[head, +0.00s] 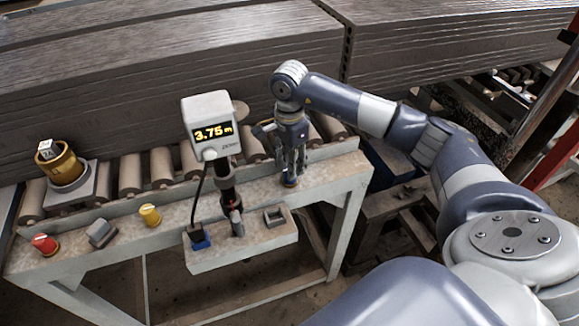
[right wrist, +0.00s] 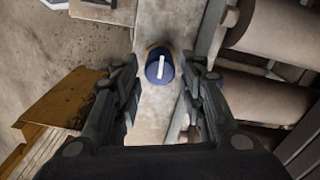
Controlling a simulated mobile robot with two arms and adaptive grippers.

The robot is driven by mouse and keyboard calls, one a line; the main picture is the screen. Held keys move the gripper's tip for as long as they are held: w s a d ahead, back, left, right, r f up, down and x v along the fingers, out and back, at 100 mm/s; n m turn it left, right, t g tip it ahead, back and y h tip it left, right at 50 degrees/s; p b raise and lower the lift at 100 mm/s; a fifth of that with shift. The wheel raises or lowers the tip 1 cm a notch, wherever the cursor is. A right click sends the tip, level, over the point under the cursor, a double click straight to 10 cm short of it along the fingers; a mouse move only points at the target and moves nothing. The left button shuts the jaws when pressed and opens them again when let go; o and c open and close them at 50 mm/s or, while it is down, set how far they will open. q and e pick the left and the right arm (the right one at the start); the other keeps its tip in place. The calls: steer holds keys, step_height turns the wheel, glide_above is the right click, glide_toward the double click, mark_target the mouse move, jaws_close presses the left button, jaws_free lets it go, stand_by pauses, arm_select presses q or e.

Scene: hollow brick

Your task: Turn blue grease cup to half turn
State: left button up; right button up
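The blue grease cup (right wrist: 160,72) shows in the right wrist view as a round blue cap with a white bar on top. The bar runs nearly up and down in the picture, and a tan ring shows at the cup's far edge. In the head view the cup (head: 289,181) is a small blue patch on the bench frame, mostly hidden by my right gripper. My right gripper (head: 291,158) points down over it. In the right wrist view its open fingers (right wrist: 162,80) stand on both sides of the cup, with gaps visible. My left gripper is not in view.
A post with a display box (head: 208,118) reading 3.75 m stands left of my gripper. Rollers (head: 130,172) lie behind.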

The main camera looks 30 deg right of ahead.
step_height(320, 180, down, 3)
steer(key=shift+f+p, duration=0.15)
steer(key=shift+p, duration=0.3)
steer(key=shift+f, duration=0.3)
